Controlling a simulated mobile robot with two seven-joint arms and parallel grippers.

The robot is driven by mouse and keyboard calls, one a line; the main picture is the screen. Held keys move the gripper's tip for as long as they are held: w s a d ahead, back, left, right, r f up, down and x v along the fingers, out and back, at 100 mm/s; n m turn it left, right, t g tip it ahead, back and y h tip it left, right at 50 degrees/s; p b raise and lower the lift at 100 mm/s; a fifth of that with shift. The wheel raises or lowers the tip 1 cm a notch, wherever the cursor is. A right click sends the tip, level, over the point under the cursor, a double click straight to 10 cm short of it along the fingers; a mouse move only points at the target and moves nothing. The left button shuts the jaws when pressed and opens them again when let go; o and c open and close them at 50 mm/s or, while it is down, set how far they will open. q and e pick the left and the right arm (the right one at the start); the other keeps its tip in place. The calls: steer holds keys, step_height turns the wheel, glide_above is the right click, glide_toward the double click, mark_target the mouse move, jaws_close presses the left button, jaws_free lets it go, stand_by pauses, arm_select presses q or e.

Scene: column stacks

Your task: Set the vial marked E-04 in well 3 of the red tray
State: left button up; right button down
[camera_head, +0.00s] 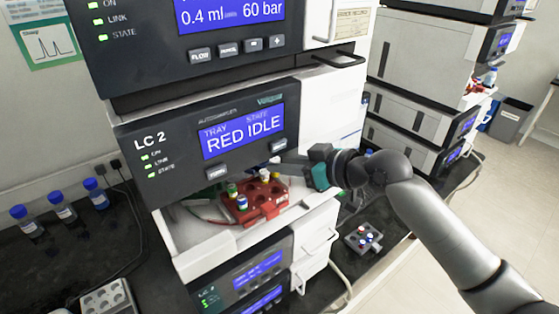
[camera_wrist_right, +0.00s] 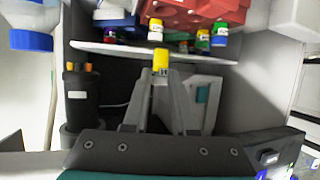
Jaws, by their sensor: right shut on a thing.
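The red tray (camera_head: 268,208) sits in the open bay of the LC 2 unit, with several capped vials in it. It also shows at the top of the right wrist view (camera_wrist_right: 190,14). My right gripper (camera_head: 282,160) reaches in from the right, at the tray's back right. In the right wrist view its fingers (camera_wrist_right: 161,88) are shut on a yellow-capped vial (camera_wrist_right: 161,60), apart from the tray. Well numbers are not legible. My left gripper is not in view.
The LC 2 front panel (camera_head: 205,146) overhangs the bay, its screen reading "RED IDLE". A grey rack (camera_head: 107,299) and blue-capped bottles (camera_head: 60,207) stand at left.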

step_height(320, 180, down, 4)
steer(key=b, duration=0.3)
steer(key=shift+r, duration=0.3)
steer(key=shift+f+b, duration=0.65)
steer(key=shift+f, duration=0.55)
stand_by(0.8)
stand_by(0.4)
steer(key=c, duration=0.6)
jaws_free()
steer(key=shift+c, duration=0.2)
